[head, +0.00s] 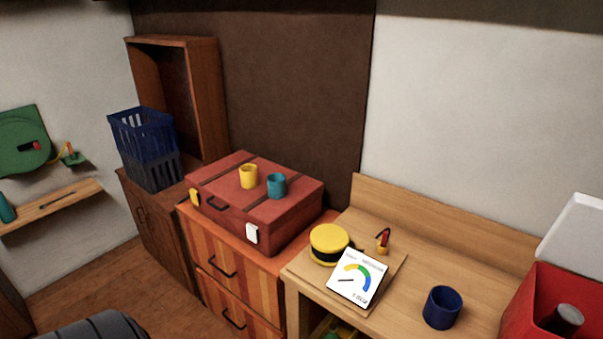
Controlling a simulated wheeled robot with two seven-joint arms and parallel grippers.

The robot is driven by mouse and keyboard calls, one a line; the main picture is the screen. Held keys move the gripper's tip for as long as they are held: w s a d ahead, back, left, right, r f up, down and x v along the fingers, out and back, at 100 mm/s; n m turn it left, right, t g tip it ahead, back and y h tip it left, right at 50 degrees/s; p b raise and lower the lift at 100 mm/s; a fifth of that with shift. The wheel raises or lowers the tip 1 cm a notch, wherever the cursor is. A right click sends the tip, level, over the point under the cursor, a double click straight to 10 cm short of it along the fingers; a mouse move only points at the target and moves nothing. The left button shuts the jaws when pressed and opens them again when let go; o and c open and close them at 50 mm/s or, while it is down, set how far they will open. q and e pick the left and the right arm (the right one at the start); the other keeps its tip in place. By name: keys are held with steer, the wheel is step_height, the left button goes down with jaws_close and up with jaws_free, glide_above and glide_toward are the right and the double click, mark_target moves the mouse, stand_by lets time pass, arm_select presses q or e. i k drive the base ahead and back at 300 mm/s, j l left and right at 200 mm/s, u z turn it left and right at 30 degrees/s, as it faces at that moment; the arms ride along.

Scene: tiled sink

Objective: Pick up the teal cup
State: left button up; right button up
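The teal cup (277,186) stands upright on top of a closed red suitcase (290,208), just right of a yellow cup (249,176). The suitcase lies flat on an orange-brown striped drawer cabinet (237,265). Neither of my grippers shows in the head view.
A wooden desk on the right bears a yellow round tin (328,244), a white gauge card (356,277) and a dark blue cup (442,307). A red box (545,300) stands at the right edge. Stacked blue baskets (145,148) stand on the left cabinet. The suitcase top around the cups is mostly clear.

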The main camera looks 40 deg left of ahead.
mark_target(277, 186)
steer(key=u, duration=1.55)
steer(key=i+j+z, duration=0.2)
steer(key=z, duration=0.2)
steer(key=i+j+z, duration=0.15)
steer(key=j+z, duration=0.15)
steer(key=z, duration=0.15)
steer(key=i+j+z, duration=0.15)
steer(key=j+z, duration=0.25)
steer(key=l, duration=0.1)
